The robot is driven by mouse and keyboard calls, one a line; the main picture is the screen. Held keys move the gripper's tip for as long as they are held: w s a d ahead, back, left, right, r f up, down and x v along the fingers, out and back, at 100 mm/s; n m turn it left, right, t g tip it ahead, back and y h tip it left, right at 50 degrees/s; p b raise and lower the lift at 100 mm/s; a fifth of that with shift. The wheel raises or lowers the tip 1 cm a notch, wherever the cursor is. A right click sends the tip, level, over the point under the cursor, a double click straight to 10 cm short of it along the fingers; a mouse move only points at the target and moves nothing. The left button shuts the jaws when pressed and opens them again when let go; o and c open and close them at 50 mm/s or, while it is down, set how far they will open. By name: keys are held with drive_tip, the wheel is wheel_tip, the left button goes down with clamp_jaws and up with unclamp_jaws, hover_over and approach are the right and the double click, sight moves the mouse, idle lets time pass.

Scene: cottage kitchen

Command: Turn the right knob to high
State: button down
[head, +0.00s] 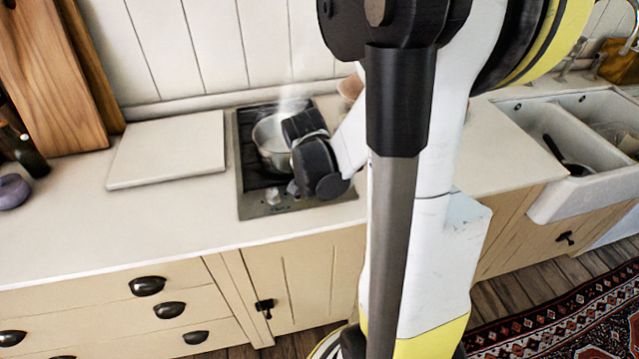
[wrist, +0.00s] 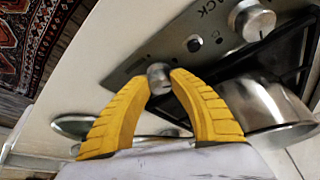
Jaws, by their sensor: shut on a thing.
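The right knob (wrist: 158,75) is a small silver cylinder on the steel front strip of the hob (wrist: 135,62). My gripper (wrist: 161,77) has its two yellow fingers closed around this knob, one tip at each side. The knob's mark cannot be read, so its setting is unclear. The left knob (wrist: 251,19) stands free on the same strip, and it also shows in the head view (head: 272,196). In the head view my dark wrist hides the right knob and the fingertips.
A steel pot (head: 268,146) stands on the hob, with steam above it, close to my wrist. A pale board (head: 170,149) lies left of the hob. A white sink (head: 567,203) is at the right. The front left counter (head: 120,225) is clear.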

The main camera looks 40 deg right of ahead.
drive_tip(key=c, duration=1.4)
unclamp_jaws()
drive_tip(key=shift+r, duration=0.1)
